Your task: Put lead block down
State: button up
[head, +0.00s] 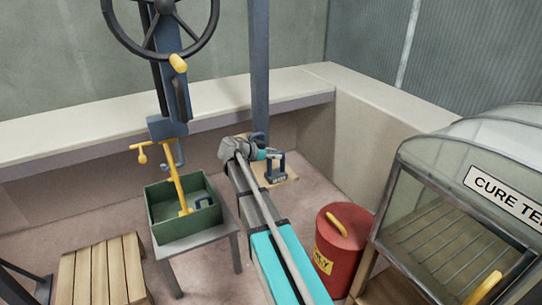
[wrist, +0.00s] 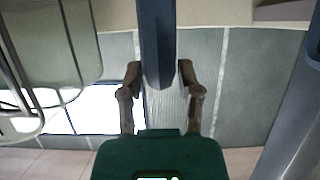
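The lead block (head: 276,176) is dark blue-grey, with a loop handle and a pale label. In the head view it appears at a beige board (head: 291,178) behind my arm. I cannot tell whether it rests on the board or hangs just above it. My gripper (head: 267,154) is at the block's handle. In the wrist view, the two brown fingers of my gripper (wrist: 159,72) lie on both sides of a dark bar, which looks like the lead block (wrist: 158,40), with almost no gap. The rest of the block is out of that view.
A green bin (head: 168,229) with a dark looped item inside stands on a grey table left of my arm. A yellow-handled press hangs over it. A blue post (head: 259,65) rises behind my gripper.

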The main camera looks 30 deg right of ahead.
jog(key=shift+o, duration=0.6)
jog(key=shift+a+r, duration=0.1)
jog(key=shift+r, duration=0.05)
jog(key=p+v, duration=0.4)
jog(key=v, duration=0.7)
jog(key=shift+a+p, duration=0.35)
jog(key=shift+a, duration=0.05)
jog(key=shift+s, duration=0.1)
